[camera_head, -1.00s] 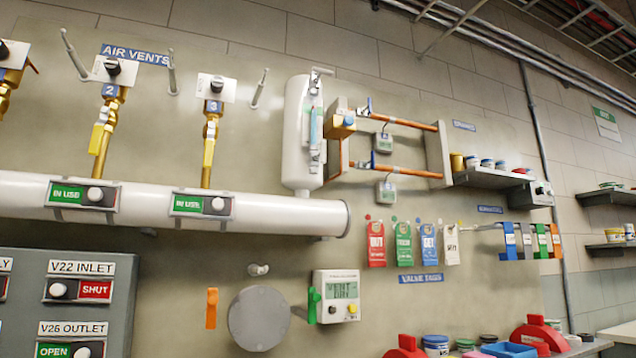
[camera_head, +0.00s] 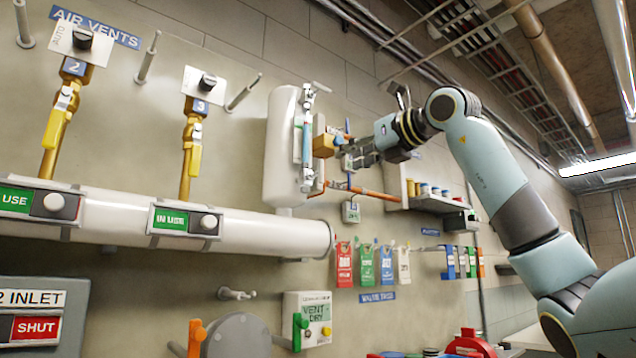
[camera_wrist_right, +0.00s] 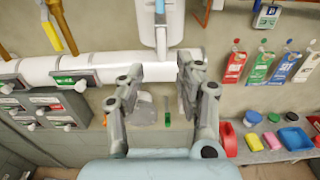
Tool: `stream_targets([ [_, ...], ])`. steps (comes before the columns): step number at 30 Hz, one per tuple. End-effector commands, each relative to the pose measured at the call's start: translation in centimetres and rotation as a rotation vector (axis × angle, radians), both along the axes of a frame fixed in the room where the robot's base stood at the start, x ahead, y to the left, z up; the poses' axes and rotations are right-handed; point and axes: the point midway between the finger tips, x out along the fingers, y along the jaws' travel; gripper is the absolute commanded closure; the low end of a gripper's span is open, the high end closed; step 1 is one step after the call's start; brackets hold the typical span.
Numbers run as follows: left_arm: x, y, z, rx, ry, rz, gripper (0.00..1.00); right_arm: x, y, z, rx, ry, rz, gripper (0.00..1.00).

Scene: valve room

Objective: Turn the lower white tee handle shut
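A sight gauge (camera_head: 307,140) with a clear blue tube runs down the front of the white vessel (camera_head: 283,150). A small pale fitting, seemingly the lower tee handle (camera_head: 307,186), sits at the gauge's bottom end; its exact turn is too small to tell. My right gripper (camera_head: 350,155) is just right of the gauge, apart from that handle. In the right wrist view my right gripper (camera_wrist_right: 157,72) has its two fingers spread with nothing between them. The gauge's lower end (camera_wrist_right: 161,38) shows just beyond and above the fingertips. My left gripper is not in view.
An orange-yellow box (camera_head: 323,145) and copper pipes (camera_head: 365,191) lie close beside my right gripper. The large white horizontal pipe (camera_head: 270,234) runs below the vessel. Hanging valve tags (camera_head: 343,265) and a shelf (camera_head: 437,203) are to the right. The wall between pipe and tags is clear.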

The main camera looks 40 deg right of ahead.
Motion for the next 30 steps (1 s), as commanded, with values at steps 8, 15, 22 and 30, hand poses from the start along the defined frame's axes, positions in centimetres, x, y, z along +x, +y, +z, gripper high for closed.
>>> stream_targets([
  [8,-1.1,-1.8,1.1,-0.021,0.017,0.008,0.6,2.3,0.4,1.6,0.008,-0.022,0.006,0.65],
  [15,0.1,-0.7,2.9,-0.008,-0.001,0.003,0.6,7.2,0.7,1.6,0.007,-0.023,0.006,0.65],
  [22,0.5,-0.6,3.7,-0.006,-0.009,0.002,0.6,9.9,0.9,1.4,0.004,-0.023,0.004,0.65],
  [30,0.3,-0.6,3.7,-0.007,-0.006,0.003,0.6,10.3,0.9,1.2,0.002,-0.023,0.003,0.65],
])
